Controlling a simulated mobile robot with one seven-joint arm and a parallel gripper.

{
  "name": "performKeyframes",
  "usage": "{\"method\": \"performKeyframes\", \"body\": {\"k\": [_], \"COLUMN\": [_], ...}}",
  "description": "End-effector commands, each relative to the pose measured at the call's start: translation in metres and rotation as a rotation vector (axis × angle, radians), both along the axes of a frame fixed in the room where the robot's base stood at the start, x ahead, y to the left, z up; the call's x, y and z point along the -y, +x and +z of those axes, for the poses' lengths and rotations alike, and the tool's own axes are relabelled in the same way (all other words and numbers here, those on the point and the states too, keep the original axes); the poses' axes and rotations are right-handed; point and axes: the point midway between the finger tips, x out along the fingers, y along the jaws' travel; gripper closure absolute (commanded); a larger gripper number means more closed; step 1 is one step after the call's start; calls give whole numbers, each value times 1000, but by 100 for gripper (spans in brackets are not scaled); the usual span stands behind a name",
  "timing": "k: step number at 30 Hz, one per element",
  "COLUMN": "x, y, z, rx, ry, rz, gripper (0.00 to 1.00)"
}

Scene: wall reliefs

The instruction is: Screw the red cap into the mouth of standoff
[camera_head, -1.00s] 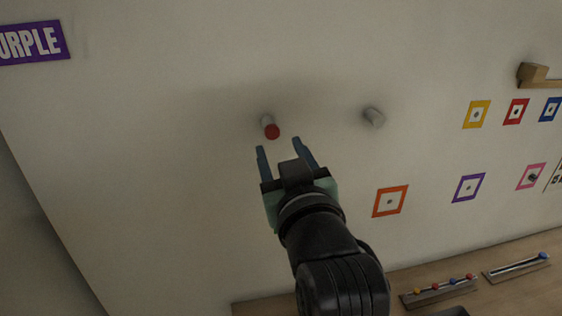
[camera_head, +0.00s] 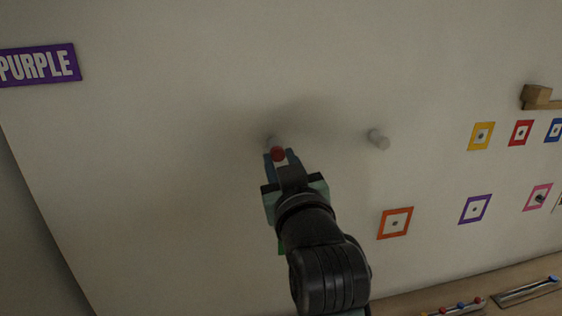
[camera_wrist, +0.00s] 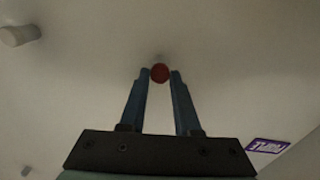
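The red cap (camera_head: 278,153) sits at the front end of a pale grey standoff (camera_head: 270,141) that sticks out of the wall. In the wrist view the round red cap (camera_wrist: 159,73) lies between my two blue fingertips, which touch its sides. My gripper (camera_head: 279,157) is shut on the cap, its fingers pointing at the wall. The standoff is mostly hidden behind the cap and fingers, and how deep the cap sits in its mouth cannot be seen.
A second bare grey standoff (camera_head: 379,139) stands on the wall to the right. Coloured square frames, such as an orange one (camera_head: 395,223), hang further right. A purple sign (camera_head: 38,65) is at upper left. A wooden ledge (camera_head: 520,292) runs below with small coloured beads.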

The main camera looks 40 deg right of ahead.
Motion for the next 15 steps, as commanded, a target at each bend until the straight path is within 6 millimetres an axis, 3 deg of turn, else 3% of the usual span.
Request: {"method": "performKeyframes", "body": {"k": [6,15], "x": [0,0], "y": [0,1], "z": [1,1], "rx": [18,209], "ry": [31,343], "rz": [1,1], "gripper": [100,100]}}
